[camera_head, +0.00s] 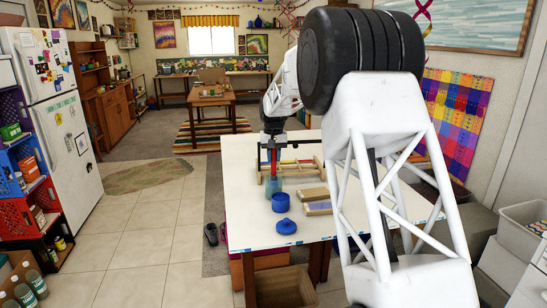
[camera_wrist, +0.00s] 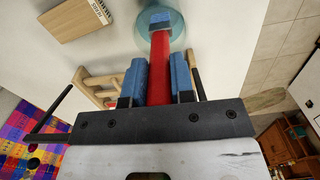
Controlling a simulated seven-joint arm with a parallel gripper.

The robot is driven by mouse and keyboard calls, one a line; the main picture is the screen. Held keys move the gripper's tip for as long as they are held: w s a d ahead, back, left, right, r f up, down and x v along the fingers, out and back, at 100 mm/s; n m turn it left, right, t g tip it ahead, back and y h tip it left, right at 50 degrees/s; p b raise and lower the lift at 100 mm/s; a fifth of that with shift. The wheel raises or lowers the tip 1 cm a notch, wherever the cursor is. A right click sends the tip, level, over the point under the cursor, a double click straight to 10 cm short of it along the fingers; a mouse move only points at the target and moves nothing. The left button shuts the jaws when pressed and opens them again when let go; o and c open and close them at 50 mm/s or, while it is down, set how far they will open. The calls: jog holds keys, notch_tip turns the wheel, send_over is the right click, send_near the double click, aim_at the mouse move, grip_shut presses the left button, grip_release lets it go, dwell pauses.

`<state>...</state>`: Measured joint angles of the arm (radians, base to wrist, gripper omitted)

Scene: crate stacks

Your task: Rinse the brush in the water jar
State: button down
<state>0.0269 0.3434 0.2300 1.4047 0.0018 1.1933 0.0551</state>
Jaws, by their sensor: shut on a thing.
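The brush has a red handle (camera_wrist: 160,62), also visible in the head view (camera_head: 273,160), and a blue end (camera_wrist: 159,18). My gripper (camera_wrist: 159,78) is shut on the red handle between its blue pads. In the head view my gripper (camera_head: 272,146) is above the table, with the brush pointing down. The water jar (camera_head: 273,188) is a see-through teal vessel on the white table, directly below the brush. In the wrist view the brush's blue end shows within the outline of the jar (camera_wrist: 178,38). I cannot tell how deep it reaches.
A wooden rack (camera_head: 290,170) stands close behind the jar. A blue pot (camera_head: 281,203) and a blue lid-like piece (camera_head: 286,227) lie in front. Two wooden blocks (camera_head: 314,194) (camera_head: 319,208) are to the right. The table's front left (camera_head: 243,220) is clear.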

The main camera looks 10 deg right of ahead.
jog(key=shift+f, duration=0.65)
dwell(1.9)
jog(key=shift+r, duration=0.1)
jog(key=shift+r, duration=3.5)
